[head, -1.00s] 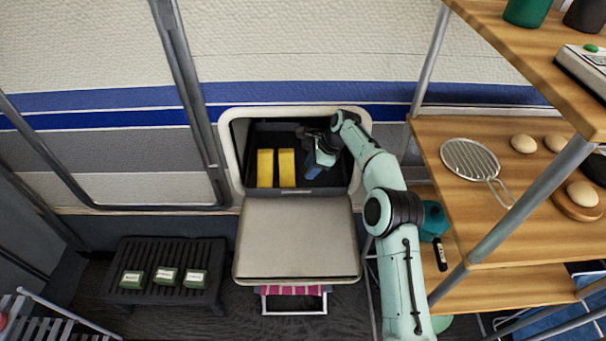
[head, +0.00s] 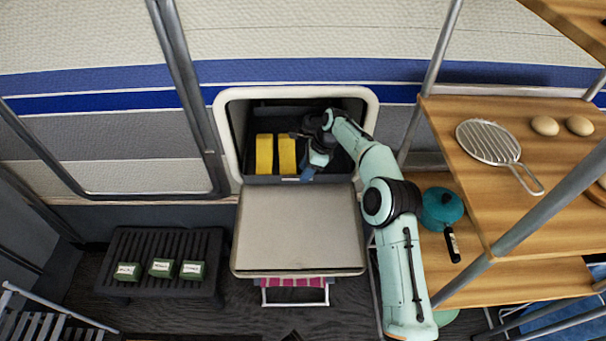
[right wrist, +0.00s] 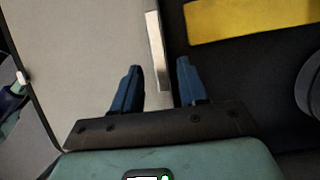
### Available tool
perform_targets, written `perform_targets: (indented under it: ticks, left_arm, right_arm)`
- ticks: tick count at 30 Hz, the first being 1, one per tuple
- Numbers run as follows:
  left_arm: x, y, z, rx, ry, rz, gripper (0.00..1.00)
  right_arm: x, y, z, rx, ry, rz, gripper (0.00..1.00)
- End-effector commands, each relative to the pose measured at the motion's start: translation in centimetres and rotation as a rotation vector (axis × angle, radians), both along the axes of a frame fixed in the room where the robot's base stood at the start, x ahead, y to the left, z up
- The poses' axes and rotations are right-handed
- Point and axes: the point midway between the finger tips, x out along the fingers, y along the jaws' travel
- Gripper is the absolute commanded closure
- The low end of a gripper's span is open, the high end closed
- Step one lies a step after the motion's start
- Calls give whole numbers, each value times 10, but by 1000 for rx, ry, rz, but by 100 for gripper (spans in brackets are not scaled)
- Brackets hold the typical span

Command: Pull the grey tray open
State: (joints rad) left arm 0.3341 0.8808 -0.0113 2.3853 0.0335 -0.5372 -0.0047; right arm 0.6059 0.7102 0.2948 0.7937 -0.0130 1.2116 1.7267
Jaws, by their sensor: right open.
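The grey tray (head: 262,180) is a dark box inside the wall hatch, with two yellow blocks (head: 264,155) standing in its left part. A pale handle strip is on its front edge; it shows in the right wrist view as a light bar (right wrist: 155,40). My right gripper (head: 307,174) is at the tray's front edge, just right of the handle. In the right wrist view its blue fingers (right wrist: 157,82) are apart, with the bar's near end between them in the picture. I cannot tell whether they touch it. My left gripper is not in view.
The hatch's pale lowered door (head: 298,228) lies in front of the opening. A dark slatted table (head: 150,245) with green boxes (head: 162,268) is at lower left.

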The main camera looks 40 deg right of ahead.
Motion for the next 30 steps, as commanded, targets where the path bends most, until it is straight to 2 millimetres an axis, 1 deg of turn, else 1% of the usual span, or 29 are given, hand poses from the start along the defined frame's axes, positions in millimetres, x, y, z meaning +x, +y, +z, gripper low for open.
perform_targets:
  ticks: [1, 4, 14, 17, 18, 26, 30]
  left_arm:
    - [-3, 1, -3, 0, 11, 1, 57]
    - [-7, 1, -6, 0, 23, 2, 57]
    - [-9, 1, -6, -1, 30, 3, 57]
    - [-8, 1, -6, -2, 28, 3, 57]
    - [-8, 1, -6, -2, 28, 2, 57]
    - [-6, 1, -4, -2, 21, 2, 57]
    - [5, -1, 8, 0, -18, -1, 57]
  right_arm:
    - [1, 2, -6, 2, 2, 1, 57]
    - [3, 4, -12, 1, 1, 1, 57]
    - [4, 5, -15, 0, 0, 1, 57]
    - [4, 5, -15, 0, 0, 1, 87]
    - [4, 5, -14, 0, 0, 1, 100]
    - [3, 6, -14, 0, 0, 1, 100]
    - [-2, 9, -12, 1, 1, 2, 100]
